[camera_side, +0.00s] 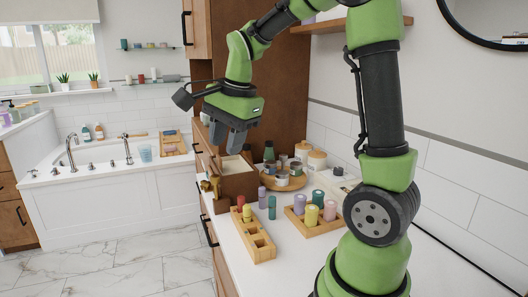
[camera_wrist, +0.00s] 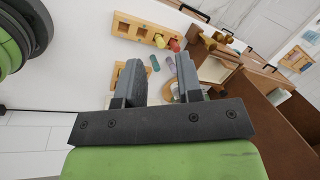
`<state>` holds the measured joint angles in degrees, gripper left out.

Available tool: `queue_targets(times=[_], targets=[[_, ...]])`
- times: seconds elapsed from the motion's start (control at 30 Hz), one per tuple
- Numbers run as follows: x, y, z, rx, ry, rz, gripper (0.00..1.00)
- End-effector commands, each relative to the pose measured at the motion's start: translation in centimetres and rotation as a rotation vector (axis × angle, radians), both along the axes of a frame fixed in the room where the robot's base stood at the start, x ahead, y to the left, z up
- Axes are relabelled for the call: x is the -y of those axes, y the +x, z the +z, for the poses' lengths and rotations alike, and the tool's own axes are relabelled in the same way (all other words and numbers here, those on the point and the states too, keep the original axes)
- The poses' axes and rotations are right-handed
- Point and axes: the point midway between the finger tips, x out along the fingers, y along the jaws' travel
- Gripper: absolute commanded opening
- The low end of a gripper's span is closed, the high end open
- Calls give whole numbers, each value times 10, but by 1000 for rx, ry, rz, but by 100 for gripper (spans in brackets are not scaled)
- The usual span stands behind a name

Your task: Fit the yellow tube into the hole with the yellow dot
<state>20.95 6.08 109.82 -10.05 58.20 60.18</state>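A yellow tube (camera_side: 311,216) stands in the wooden tray (camera_side: 296,226), among green, purple and pink tubes. A wooden block with square holes (camera_side: 262,251) lies to its left; it also shows in the wrist view (camera_wrist: 124,27). A red tube (camera_wrist: 174,45) and a yellow piece (camera_wrist: 159,40) stand at one end of the block. No dot colours can be made out. My gripper (camera_side: 228,146) is open and empty, high above the counter; its two fingers are spread in the wrist view (camera_wrist: 160,72). The tray is mostly hidden behind a finger there.
A round wooden board with jars (camera_side: 283,182) and a brown box (camera_side: 236,180) are behind. The counter's front edge runs along the block's left side.

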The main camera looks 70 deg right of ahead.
Motion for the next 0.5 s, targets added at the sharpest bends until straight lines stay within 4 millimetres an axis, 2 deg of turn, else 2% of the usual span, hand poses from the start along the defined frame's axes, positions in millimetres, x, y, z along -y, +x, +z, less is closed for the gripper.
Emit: queue_targets(times=[0.03,0.2,0.4,0.5], targets=[[-21,-13,15,52,-38,153,33],[-74,-61,38,202,-183,656,33],[-108,-109,39,349,-350,1094,33],[-115,-122,36,391,-405,1212,33]])
